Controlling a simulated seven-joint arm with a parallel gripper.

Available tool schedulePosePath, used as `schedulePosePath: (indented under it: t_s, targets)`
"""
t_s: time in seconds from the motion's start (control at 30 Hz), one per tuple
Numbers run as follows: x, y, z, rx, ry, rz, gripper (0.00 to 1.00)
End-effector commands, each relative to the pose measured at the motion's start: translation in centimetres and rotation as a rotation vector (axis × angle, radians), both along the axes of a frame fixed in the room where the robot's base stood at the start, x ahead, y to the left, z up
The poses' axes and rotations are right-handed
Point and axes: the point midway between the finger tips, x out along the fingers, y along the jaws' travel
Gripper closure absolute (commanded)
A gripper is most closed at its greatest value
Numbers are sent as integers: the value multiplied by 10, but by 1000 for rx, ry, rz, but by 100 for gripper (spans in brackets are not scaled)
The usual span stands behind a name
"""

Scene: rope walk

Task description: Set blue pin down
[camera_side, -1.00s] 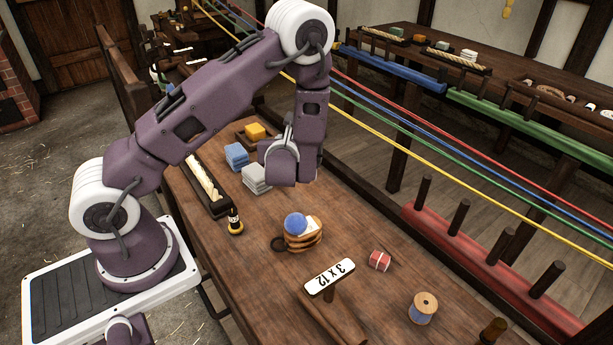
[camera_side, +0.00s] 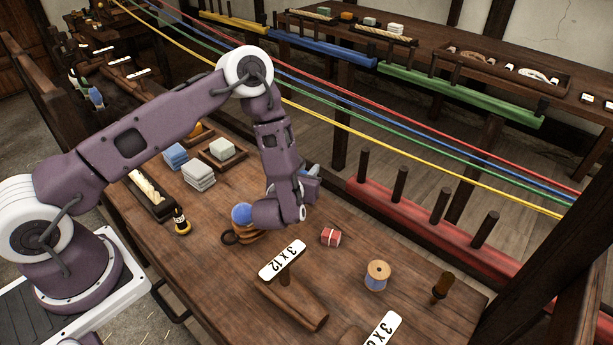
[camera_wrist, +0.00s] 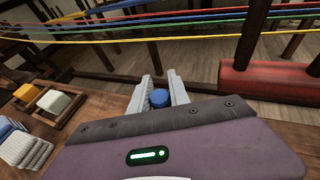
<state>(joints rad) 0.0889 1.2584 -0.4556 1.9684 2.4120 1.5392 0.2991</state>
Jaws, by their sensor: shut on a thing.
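My gripper (camera_wrist: 160,92) is shut on the blue pin (camera_wrist: 159,98); its round blue top shows between the two pale fingers in the wrist view. In the side view the gripper (camera_side: 312,176) points away toward the ropes, above the bench near its far edge. A bit of blue shows there, mostly hidden by my wrist. I cannot tell from these views how far the pin's lower end is from the bench.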

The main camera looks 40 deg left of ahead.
Motion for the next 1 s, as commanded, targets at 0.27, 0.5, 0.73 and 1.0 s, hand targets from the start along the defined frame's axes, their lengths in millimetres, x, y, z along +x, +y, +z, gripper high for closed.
schedulePosePath:
  t_s: [0.27,0.5,0.73,1.0]
  targets:
    - [0,0,-11,0,-1,1,100]
    - [0,0,-13,1,-1,1,62]
    - [0,1,-13,1,-1,1,56]
    - [-21,-11,-2,3,2,-5,56]
